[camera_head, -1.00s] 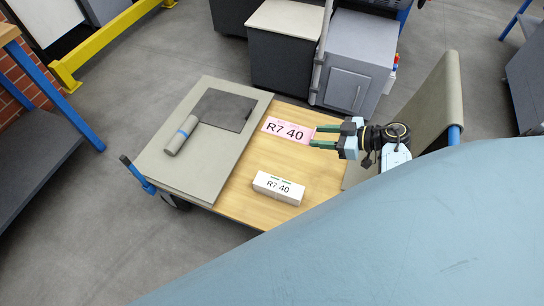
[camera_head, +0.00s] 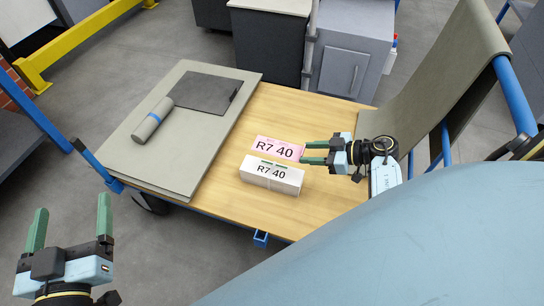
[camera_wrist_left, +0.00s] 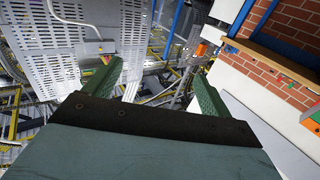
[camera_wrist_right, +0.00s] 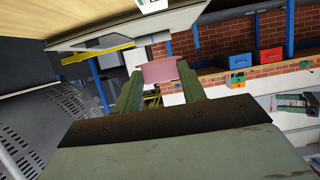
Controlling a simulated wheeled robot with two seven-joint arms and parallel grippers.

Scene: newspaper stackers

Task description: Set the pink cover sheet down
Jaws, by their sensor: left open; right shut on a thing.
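The pink cover sheet (camera_head: 277,148), printed "R7 40", is held at its right edge by my right gripper (camera_head: 307,154), which is shut on it. In the right wrist view the pink sheet (camera_wrist_right: 160,71) shows between the green fingertips. In the head view it appears just behind the white bundle (camera_head: 271,175), also marked "R7 40", which lies on the wooden cart top (camera_head: 222,197). Whether the sheet touches the bundle or the wood I cannot tell. My left gripper (camera_head: 71,226) is open and empty at the lower left, away from the cart.
A grey board (camera_head: 178,165) covers the cart's left side, with a dark folder (camera_head: 207,92) and a grey roll (camera_head: 152,121) on it. A grey sheet on a blue frame (camera_head: 445,75) rises at the right. Grey cabinets (camera_head: 352,52) stand behind. Bare wood is free around the bundle.

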